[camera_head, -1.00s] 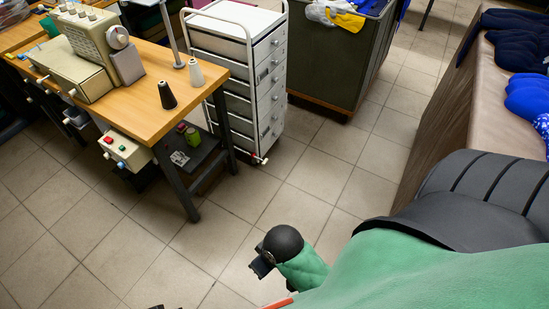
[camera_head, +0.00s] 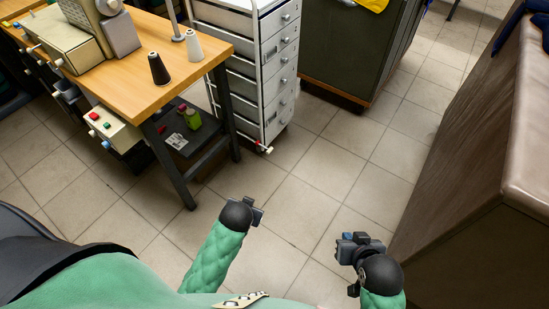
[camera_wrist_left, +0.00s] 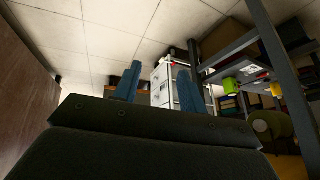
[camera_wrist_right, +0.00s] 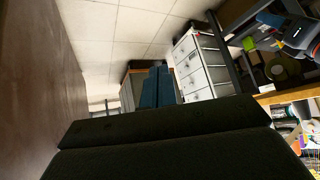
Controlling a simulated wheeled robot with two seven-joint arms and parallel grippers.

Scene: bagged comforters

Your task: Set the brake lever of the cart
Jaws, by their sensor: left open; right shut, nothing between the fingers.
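The cart (camera_head: 262,75) is a white-framed drawer unit beyond my grippers in the head view. A small red-and-white lever (camera_head: 265,149) sticks out low at its near corner, close to the floor. My left gripper (camera_head: 258,215) is open and empty, in front of the cart and short of the lever. In the left wrist view, the cart (camera_wrist_left: 161,84) shows between its blue fingers. My right gripper (camera_head: 350,241) is shut and empty, farther right over the floor. The cart (camera_wrist_right: 203,66) also shows beyond its closed fingers in the right wrist view. Neither gripper touches the cart.
A wooden sewing table (camera_head: 130,80) with black legs and thread cones stands left of the cart. A dark green bin (camera_head: 355,50) stands to its right. A brown-covered table (camera_head: 480,170) edges the right side. Tiled floor (camera_head: 310,190) is clear in front of the cart.

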